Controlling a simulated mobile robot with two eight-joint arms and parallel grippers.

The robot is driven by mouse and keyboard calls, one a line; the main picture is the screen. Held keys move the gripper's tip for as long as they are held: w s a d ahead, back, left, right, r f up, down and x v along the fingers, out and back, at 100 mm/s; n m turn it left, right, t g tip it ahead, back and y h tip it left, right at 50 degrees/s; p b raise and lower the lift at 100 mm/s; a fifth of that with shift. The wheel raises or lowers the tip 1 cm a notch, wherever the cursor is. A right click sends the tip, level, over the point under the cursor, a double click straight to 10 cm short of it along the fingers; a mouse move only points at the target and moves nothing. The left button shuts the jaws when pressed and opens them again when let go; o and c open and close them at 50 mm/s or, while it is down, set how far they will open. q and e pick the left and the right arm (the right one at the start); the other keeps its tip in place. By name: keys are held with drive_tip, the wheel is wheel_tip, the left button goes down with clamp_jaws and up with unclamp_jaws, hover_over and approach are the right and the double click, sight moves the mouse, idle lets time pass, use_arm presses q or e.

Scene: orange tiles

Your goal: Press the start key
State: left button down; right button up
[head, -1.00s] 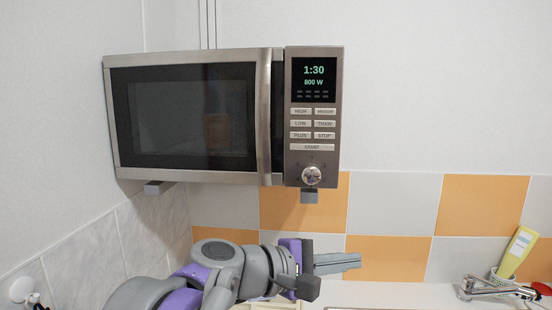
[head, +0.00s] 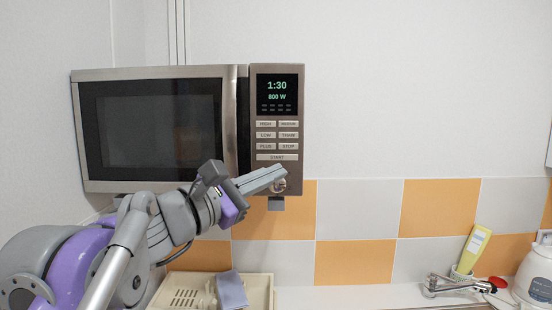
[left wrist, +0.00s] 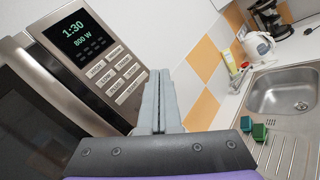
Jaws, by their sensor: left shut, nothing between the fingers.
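The microwave (head: 160,187) is mounted on the wall at the left, its door closed. Its display (head: 277,93) reads 1:30 and 800 W. The start key (head: 277,157) is the wide key under the rows of small keys; in the left wrist view the keypad (left wrist: 121,73) is tilted, left of my fingers. My left gripper (head: 282,172) is shut and empty. In the head view its tips appear just below the start key, over the upper part of the round knob (head: 279,186). I cannot tell whether they touch the panel. My right gripper is not in view.
A cream dish rack (head: 262,288) stands on the counter below the microwave. A faucet (head: 450,287), a yellow-green bottle (head: 474,245) and a white kettle (head: 535,272) are at the right. The left wrist view shows the sink (left wrist: 287,92) and green sponges (left wrist: 259,132).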

use_arm(q)
approach(288, 157)
drive_tip(key=d, duration=0.4)
drive_tip(key=shift+w+a+r+p, duration=0.1)
drive_tip(key=shift+w+r+p, duration=0.15)
drive_tip(key=shift+w, duration=0.25)
drive_tip(key=shift+w+a+r+p, duration=0.15)
drive_tip(key=shift+w+r+p, duration=0.1)
drive_tip(key=shift+w, duration=0.25)
drive_tip(key=shift+w+f, duration=0.2)
drive_tip(key=shift+w, duration=0.3)
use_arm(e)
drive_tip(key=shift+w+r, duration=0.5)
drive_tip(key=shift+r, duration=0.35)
use_arm(q)
drive_tip(key=shift+s, duration=0.2)
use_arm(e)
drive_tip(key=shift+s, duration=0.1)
use_arm(q)
drive_tip(key=shift+w, duration=0.15)
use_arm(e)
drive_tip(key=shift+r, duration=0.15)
use_arm(q)
drive_tip(key=shift+w+r+p, duration=0.1)
drive_tip(key=shift+w+p, duration=0.15)
drive_tip(key=shift+p, duration=0.1)
drive_tip(key=shift+w, duration=0.2)
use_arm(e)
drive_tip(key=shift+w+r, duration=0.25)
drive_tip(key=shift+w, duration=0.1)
